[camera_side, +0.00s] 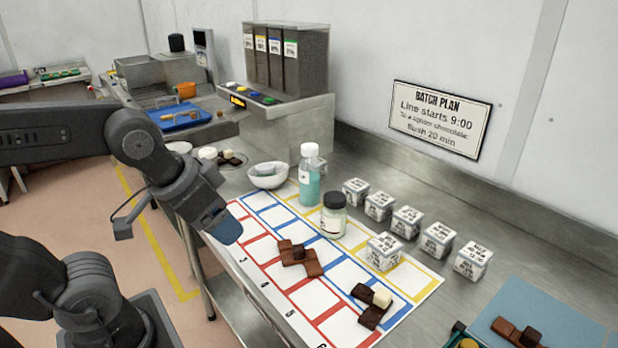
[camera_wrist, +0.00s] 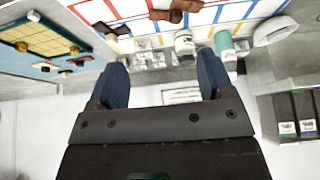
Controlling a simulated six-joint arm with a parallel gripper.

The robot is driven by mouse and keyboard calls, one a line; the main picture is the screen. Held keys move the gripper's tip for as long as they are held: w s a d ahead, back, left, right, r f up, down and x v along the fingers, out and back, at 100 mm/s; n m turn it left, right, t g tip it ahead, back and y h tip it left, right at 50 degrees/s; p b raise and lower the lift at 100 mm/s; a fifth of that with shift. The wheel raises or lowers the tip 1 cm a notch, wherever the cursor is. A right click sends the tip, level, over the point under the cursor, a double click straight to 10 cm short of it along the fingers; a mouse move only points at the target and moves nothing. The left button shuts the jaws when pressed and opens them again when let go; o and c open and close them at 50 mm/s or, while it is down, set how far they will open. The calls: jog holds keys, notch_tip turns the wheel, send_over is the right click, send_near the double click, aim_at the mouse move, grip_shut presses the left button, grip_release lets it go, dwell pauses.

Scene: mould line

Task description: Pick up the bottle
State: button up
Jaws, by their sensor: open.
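The bottle (camera_side: 309,178) has clear walls, teal liquid and a white cap. It stands upright at the back edge of the gridded sheet, next to a white bowl. In the wrist view the bottle (camera_wrist: 224,45) shows near the top, partly hidden behind the right finger. My gripper (camera_side: 228,232) hangs over the left edge of the sheet, to the left of the bottle and apart from it. In the wrist view my gripper (camera_wrist: 158,80) has its two blue fingers spread wide with nothing between them.
A lidded jar (camera_side: 333,216) stands just right of the bottle. A white bowl (camera_side: 267,177) is to its left. Several printed white boxes (camera_side: 406,221) line the back right. Chocolate pieces (camera_side: 298,256) lie on the sheet (camera_side: 250,250). A dispenser (camera_side: 285,90) stands behind.

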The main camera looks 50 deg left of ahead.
jog(key=w+a+r+n, duration=0.25)
jog(key=w+r, duration=0.35)
jog(key=w, duration=0.3)
jog(key=n+g+y, duration=0.2)
jog(key=n, duration=0.1)
send_over(310, 146)
jog(key=s, duration=0.2)
jog(key=f, duration=0.5)
jog(key=shift+w+d+f, duration=0.25)
jog(key=shift+d+f, duration=0.05)
jog(key=shift+d, duration=0.05)
jog(key=shift+x, duration=3)
jog(key=shift+s, duration=0.1)
grip_shut()
